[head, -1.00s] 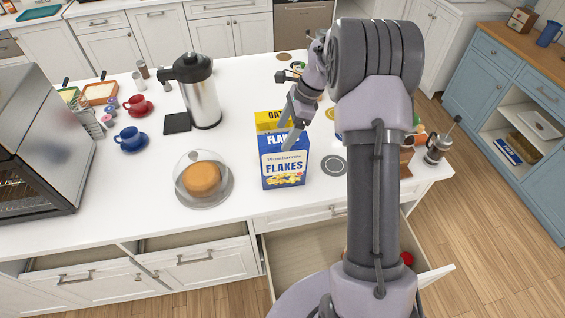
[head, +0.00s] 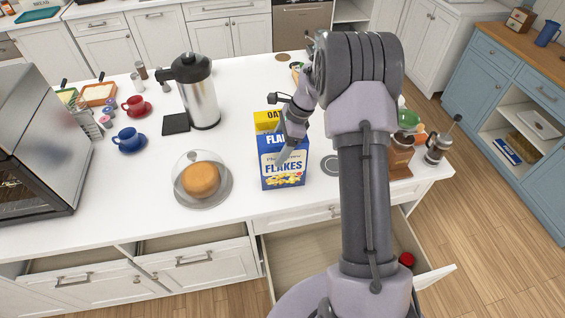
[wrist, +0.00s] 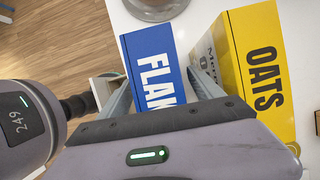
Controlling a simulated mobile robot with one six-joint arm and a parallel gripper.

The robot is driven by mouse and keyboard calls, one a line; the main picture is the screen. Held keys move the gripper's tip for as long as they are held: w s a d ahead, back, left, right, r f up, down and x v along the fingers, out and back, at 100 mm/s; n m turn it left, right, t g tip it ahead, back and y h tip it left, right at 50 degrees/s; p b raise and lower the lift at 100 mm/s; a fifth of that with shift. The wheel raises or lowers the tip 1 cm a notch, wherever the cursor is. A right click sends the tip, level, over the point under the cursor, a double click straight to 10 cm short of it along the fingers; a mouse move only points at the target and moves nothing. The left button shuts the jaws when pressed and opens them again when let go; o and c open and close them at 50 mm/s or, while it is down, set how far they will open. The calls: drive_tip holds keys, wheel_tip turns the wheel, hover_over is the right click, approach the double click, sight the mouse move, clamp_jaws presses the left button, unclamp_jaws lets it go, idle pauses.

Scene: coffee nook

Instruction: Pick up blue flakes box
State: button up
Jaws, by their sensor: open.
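The blue flakes box (head: 283,179) stands upright on the white counter near its front edge, its printed front toward the head camera. My gripper (head: 281,141) is at the upper part of the box, with one finger in front of its printed face. In the wrist view my gripper (wrist: 157,82) is open, one finger on each side of the blue flakes box (wrist: 151,52). I cannot tell whether either finger touches it. The lower part of the box is hidden behind the gripper there.
A yellow oats box (head: 265,117) stands close behind the blue box; in the wrist view it (wrist: 262,75) is just right of the right finger. A domed cake (head: 202,179) stands to the left, a steel pot (head: 202,98) farther back. An open drawer (head: 305,254) lies below the counter edge.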

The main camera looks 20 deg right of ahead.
drive_tip(key=shift+f, duration=0.1)
drive_tip(key=shift+c, duration=0.2)
clamp_jaws()
idle(0.4)
